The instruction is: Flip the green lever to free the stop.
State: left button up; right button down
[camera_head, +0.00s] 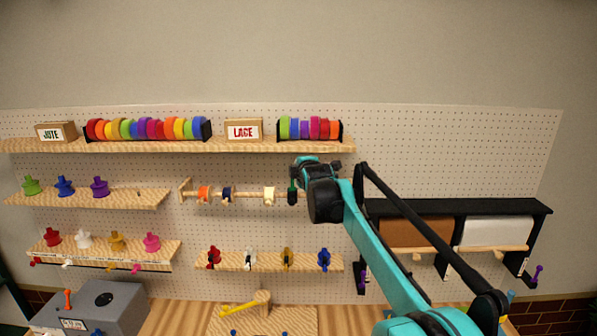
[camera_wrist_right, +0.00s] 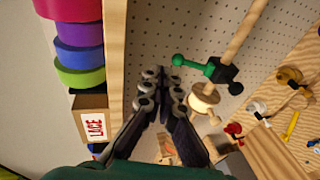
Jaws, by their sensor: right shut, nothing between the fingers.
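The green lever (camera_wrist_right: 190,62) with its ball end shows in the wrist view, fixed to a black stop (camera_wrist_right: 230,76) on a wooden rod (camera_wrist_right: 247,30). In the head view the lever (camera_head: 292,185) stands upward above the black stop (camera_head: 292,198), at the right part of the rod. A cream spool (camera_wrist_right: 204,102) sits on the rod beside the stop. My right gripper (camera_wrist_right: 163,88) is shut and empty, with its fingertips a little apart from the lever's ball. In the head view the right wrist hides the rod's right end. My left gripper is not in view.
A shelf with ribbon rolls (camera_head: 148,129) and a LACE box (camera_head: 243,130) runs above the rod. Below it is a small shelf (camera_head: 268,262) with coloured taps. A paper roll rack (camera_head: 510,206) is at the right.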

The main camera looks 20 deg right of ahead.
jog(key=shift+s+r+b, duration=0.6)
jog(key=shift+s+r, duration=1.5)
jog(key=shift+s, duration=0.9)
jog(key=s+a+f+m+g+b, duration=0.2)
jog(key=s+f+m+b, duration=0.3)
jog(key=s+f+b, duration=0.6)
jog(key=s+a+f+m+g+b, duration=0.1)
jog(key=s+f+m+g+b, duration=0.2)
jog(key=f, duration=3.1)
jog(key=s+a+f+m+g+y+b, duration=0.1)
jog(key=s+f+m+b, duration=0.7)
jog(key=s+f+b, duration=1.2)
jog(key=s+a+f+g, duration=0.1)
jog(key=s+f+g, duration=0.1)
jog(key=s, duration=0.6)
jog(key=shift+s+a+f, duration=0.3)
jog(key=shift+a+f, duration=0.05)
jog(key=shift+f, duration=0.35)
